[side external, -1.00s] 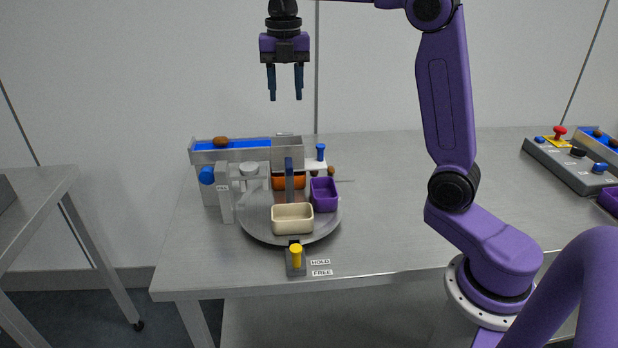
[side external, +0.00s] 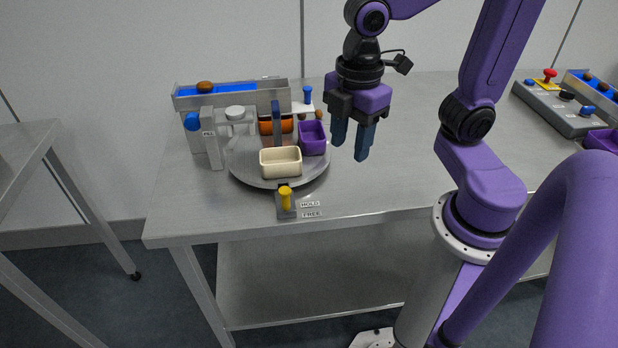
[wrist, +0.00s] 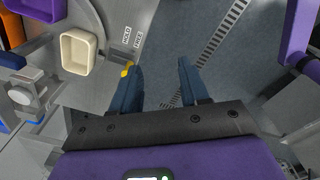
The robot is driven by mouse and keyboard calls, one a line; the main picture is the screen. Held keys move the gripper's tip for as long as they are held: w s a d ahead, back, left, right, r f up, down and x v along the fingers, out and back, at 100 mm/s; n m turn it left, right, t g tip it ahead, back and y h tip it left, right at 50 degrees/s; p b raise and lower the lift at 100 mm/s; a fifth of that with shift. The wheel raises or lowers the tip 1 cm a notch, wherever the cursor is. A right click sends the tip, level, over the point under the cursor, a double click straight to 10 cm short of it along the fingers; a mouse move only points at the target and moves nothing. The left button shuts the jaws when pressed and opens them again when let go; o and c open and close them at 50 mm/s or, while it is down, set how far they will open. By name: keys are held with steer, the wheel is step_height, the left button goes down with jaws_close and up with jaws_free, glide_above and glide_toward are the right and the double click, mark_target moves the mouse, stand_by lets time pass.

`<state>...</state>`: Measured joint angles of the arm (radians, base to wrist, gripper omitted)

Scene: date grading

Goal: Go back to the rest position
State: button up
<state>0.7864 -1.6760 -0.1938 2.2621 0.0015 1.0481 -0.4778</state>
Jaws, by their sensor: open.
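My gripper (side external: 351,143) is open and empty, its two dark blue fingers pointing down. In the side view it hangs in the air to the right of the round grey turntable (side external: 248,174). In the wrist view the gripper (wrist: 162,80) is over the table's front edge, with floor showing between its fingers. On the turntable sit a cream bin (side external: 281,163), a purple bin (side external: 313,138) and an orange bin (side external: 284,126). The cream bin also shows in the wrist view (wrist: 78,52).
A chute with a blue belt (side external: 232,93) holding a brown date (side external: 205,87) stands behind the turntable. A yellow lever (side external: 286,197) marked HOLD and FREE is at the table's front. A control box (side external: 556,107) with a red knob is far right. The table's middle right is clear.

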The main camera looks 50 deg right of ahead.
steer(key=s+d+f+m, duration=0.2)
steer(key=s+f+m, duration=0.1)
steer(key=s, duration=0.4)
steer(key=shift+d+f, duration=0.3)
steer(key=shift+f, duration=0.05)
stand_by(0.4)
